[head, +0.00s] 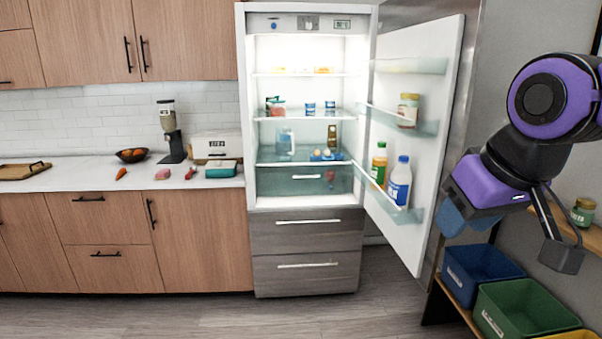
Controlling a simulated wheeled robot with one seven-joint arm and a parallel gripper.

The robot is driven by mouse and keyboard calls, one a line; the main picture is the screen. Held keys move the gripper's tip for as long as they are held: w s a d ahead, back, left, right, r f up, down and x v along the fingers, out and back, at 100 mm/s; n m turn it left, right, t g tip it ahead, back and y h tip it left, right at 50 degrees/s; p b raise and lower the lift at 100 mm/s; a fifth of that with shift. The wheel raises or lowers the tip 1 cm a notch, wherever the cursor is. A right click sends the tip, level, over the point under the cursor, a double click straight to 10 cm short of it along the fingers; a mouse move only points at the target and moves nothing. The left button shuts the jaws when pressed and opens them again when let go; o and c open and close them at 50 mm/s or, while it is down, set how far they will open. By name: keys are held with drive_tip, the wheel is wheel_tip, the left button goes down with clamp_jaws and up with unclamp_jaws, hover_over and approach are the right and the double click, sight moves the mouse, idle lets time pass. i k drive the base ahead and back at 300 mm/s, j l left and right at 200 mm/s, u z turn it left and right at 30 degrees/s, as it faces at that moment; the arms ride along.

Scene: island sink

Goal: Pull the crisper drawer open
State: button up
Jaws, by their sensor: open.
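The crisper drawer (300,187) is the clear bin at the bottom of the lit fridge compartment, under the lowest shelf. It looks shut, with a small pale handle (306,177) on its front. The fridge door (430,130) stands wide open to the right, with bottles on its racks. My gripper (515,236) is at the right of the head view, in front of the fridge door's right side and well apart from the drawer. Its jaws are open and hold nothing that I can see.
Two grey freezer drawers (306,240) are shut below the compartment. The door's lower rack (395,208) juts out right of the crisper. Blue (480,274) and green (525,308) bins stand on a low shelf at right. The floor (230,316) before the fridge is clear.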

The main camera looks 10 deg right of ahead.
sight(261, 171)
drive_tip(key=i+z, duration=0.1)
drive_tip(key=i, duration=0.85)
drive_tip(key=i+z, duration=0.1)
drive_tip(key=i, duration=0.9)
drive_tip(key=i+j+z, duration=0.1)
drive_tip(key=i, duration=0.85)
drive_tip(key=j, duration=0.05)
